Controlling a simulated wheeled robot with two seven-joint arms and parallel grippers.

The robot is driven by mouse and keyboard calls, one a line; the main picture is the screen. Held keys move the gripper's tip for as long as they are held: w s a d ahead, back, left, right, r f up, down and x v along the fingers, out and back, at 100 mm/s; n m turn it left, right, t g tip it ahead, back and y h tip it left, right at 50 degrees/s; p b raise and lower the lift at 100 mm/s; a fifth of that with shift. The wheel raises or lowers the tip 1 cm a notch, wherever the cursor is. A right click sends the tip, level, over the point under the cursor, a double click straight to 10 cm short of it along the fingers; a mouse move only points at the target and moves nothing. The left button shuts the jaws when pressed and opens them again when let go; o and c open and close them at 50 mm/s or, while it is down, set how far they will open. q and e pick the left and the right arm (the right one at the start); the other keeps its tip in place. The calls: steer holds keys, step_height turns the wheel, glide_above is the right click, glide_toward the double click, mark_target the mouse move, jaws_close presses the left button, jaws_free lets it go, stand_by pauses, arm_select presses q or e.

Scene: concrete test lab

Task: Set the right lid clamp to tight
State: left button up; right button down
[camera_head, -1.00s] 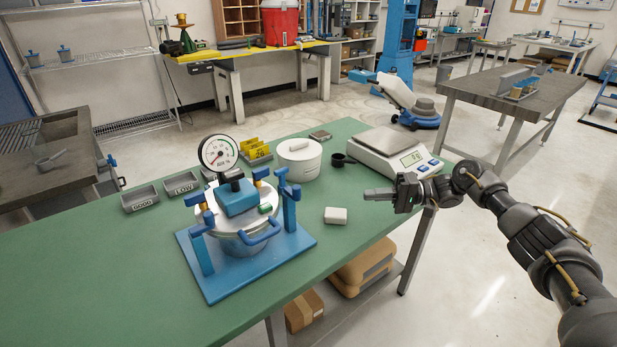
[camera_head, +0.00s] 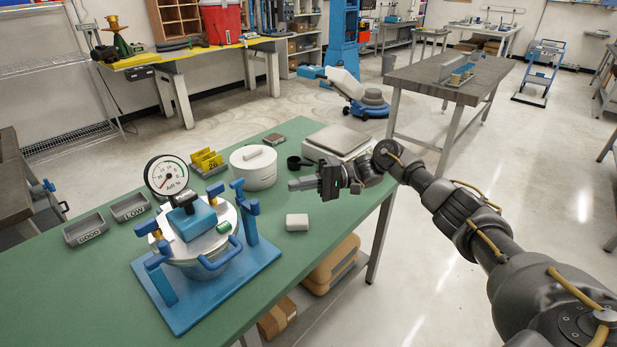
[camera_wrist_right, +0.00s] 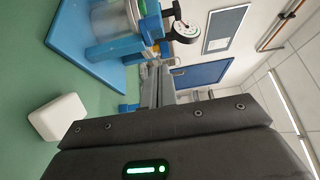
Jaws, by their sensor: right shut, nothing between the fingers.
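A pressure pot with a metal lid (camera_head: 210,240) and a round dial gauge (camera_head: 167,176) stands on a blue base plate (camera_head: 255,268) on the green bench. The right lid clamp (camera_head: 249,222) is a blue post with blue handle parts on top, at the pot's right side. The left clamp (camera_head: 161,280) is a similar blue post at the front left. My right gripper (camera_head: 291,184) is shut and empty, to the right of the right clamp and apart from it. In the right wrist view the closed fingers (camera_wrist_right: 157,85) point toward the pot's blue parts. My left gripper is not in view.
A white block (camera_head: 297,222) lies on the bench below my right gripper in the picture. A white lidded container (camera_head: 253,170), a black cup (camera_head: 294,163) and a scale (camera_head: 338,142) stand behind. Two grey trays (camera_head: 86,229) sit at the left. The front right bench is clear.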

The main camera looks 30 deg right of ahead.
steer(key=s+a+p, duration=0.1)
steer(key=a+p, duration=0.3)
steer(key=a, duration=0.4)
steer(key=shift+s, duration=0.35)
